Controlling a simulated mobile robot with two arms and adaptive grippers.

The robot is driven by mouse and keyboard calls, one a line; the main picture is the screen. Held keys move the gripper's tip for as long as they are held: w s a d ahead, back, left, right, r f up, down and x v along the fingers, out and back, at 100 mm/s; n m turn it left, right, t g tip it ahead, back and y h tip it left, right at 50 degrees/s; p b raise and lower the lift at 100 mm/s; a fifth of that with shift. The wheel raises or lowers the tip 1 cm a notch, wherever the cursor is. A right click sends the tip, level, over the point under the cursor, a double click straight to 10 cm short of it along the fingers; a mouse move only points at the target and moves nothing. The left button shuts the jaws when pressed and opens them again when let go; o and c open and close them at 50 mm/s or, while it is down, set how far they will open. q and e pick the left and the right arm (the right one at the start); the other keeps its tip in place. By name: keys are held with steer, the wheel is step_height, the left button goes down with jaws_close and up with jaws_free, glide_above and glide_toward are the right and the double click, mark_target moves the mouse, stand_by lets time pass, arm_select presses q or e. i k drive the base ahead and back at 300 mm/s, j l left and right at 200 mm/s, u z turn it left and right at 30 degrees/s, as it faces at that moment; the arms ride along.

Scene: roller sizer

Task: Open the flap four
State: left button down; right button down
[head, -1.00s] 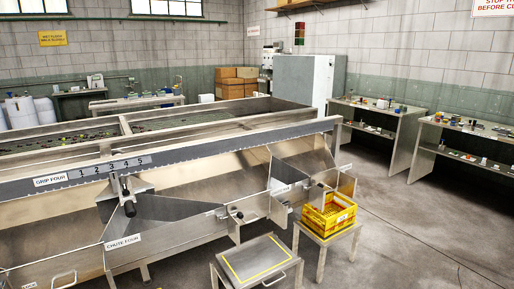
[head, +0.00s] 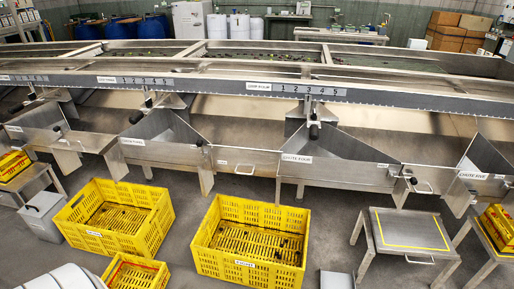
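Chute four (head: 345,173) is a metal trough at the right of centre, with its name label on the front wall. A slanted triangular plate stands at its left part, below a dark upright handle (head: 314,130) on the long rail. A small dark knob (head: 412,181) sits at the chute's right end, beside a bare metal pull handle. No label reading flap four is legible, so I cannot tell which part is the flap or whether it is open. Neither of my grippers is in view.
Two large yellow crates (head: 194,244) (head: 70,211) stand on the floor before the sizer, with a smaller yellow crate (head: 136,262) between them. A metal stand (head: 408,216) with a yellow-outlined top stands right of centre. A scale marked 1 to 5 (head: 312,90) is above chute four.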

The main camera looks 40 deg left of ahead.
mark_target(241, 162)
steer(key=u, duration=1.25)
